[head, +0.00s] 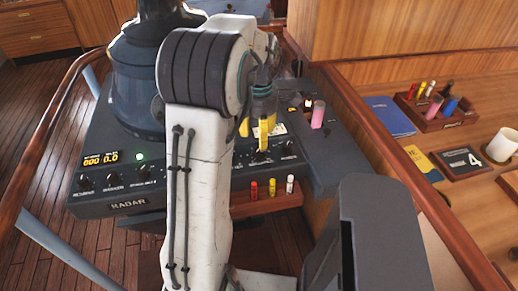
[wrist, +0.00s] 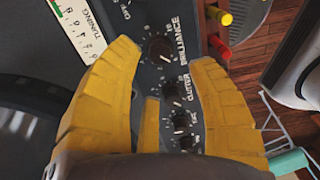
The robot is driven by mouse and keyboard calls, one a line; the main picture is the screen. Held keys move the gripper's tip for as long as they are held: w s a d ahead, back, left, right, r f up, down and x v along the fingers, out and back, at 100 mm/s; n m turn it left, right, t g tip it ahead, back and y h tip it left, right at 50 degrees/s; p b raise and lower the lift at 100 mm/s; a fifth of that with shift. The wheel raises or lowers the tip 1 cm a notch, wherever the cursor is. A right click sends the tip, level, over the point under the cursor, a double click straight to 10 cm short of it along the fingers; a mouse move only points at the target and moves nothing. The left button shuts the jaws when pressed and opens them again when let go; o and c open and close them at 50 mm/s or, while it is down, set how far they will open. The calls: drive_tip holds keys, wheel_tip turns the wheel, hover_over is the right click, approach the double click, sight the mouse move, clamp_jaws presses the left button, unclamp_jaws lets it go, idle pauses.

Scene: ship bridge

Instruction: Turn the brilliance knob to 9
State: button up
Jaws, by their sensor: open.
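The brilliance knob (wrist: 157,47) is a small round dark knob beside the printed word BRILLIANCE on the grey radar console (head: 100,205). My gripper (wrist: 164,56) has yellow fingers and is open and empty. In the wrist view, one fingertip is left of the brilliance knob and the other is to its lower right, so the knob shows in the gap between them. I cannot tell whether either finger touches it. The knob's pointer setting is too small to read. In the head view, my gripper (head: 255,138) is over the console's right part, and my arm hides much of the panel.
A clutter knob (wrist: 171,91) and smaller knobs line up below the brilliance knob. A white tuning scale (wrist: 82,22) is at upper left. A wooden rack (head: 268,200) with red, yellow and white markers is below the console front. A pink cylinder (head: 318,116) stands at right.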

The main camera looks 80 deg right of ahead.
sight(259, 149)
drive_tip(key=shift+f, duration=3)
drive_tip(key=shift+c, duration=0.6)
clamp_jaws()
